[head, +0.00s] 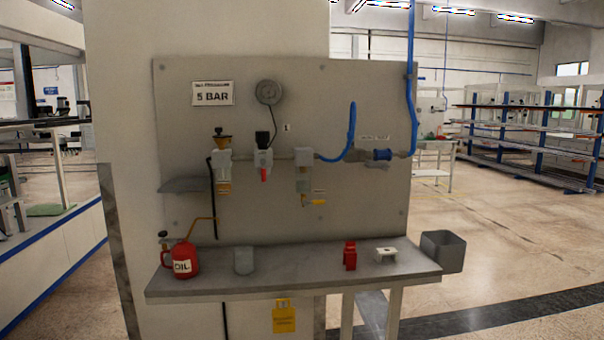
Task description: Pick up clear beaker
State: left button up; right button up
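The clear beaker (244,261) stands upright on the grey shelf (330,284) below the wall panel. It looks grey-green and see-through, and it stands left of the shelf's middle. Nothing visible touches its sides. Neither of my grippers is in the head view, so I cannot see how they stand relative to the beaker.
A red oil can (181,260) stands left of the beaker. A red part (349,255) and a white block (386,255) stand to its right. A grey bin (443,251) is at the shelf's right end. Pipes and valves (264,155) hang above. Shelf space beside the beaker is clear.

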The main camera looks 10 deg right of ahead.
aim_at(243, 253)
jog(key=i+j+z, duration=0.1)
jog(key=i+j, duration=0.15)
jog(key=i+j+z, duration=0.2)
jog(key=i+j, duration=0.25)
jog(key=j, duration=0.2)
jog(key=i+j+z, duration=0.25)
jog(key=i+j, duration=0.15)
jog(key=j, duration=0.25)
jog(key=i+j+z, duration=0.1)
jog(key=j, duration=0.25)
jog(key=i+j+z, duration=0.1)
jog(key=i+j, duration=0.15)
jog(key=j, duration=0.15)
